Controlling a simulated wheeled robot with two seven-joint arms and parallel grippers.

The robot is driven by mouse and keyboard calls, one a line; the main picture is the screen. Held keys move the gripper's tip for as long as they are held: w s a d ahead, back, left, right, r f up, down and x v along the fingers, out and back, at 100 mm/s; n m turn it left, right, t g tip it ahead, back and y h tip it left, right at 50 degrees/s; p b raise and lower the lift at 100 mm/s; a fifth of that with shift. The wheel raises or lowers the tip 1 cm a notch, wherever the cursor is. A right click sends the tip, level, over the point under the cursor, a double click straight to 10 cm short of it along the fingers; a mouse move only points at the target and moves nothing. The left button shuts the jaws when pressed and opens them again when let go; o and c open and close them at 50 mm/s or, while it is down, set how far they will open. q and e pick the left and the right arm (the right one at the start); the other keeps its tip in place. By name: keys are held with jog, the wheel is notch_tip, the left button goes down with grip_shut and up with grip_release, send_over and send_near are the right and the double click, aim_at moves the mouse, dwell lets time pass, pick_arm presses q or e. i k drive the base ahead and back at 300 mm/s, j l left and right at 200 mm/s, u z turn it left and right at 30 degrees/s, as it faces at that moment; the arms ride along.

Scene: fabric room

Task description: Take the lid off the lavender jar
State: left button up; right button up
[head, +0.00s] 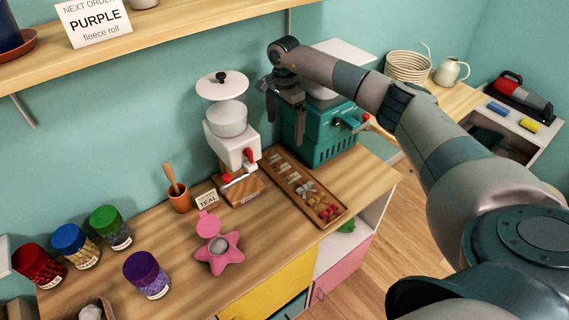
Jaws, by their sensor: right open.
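A clear jar with a purple lid (140,265) stands on the wooden counter at the lower left. Its lid is on, and purple contents (155,288) show through its side. The white label on it is too small to read. My right gripper (284,112) hangs open, pointing down, in front of the teal machine and right of the white dispenser. It is well up and to the right of the purple-lidded jar and touches nothing that I can make out. My left gripper is out of view.
Jars with red (37,262), blue (70,238) and green (105,218) lids stand behind the purple one. A pink star-shaped container (222,258), white dispenser (232,150), teal machine (325,135) and wooden tray (285,168) share the counter (190,285). A shelf (175,35) overhangs the left.

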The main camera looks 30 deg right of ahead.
aim_at(158, 289)
jog(key=k, duration=1.5)
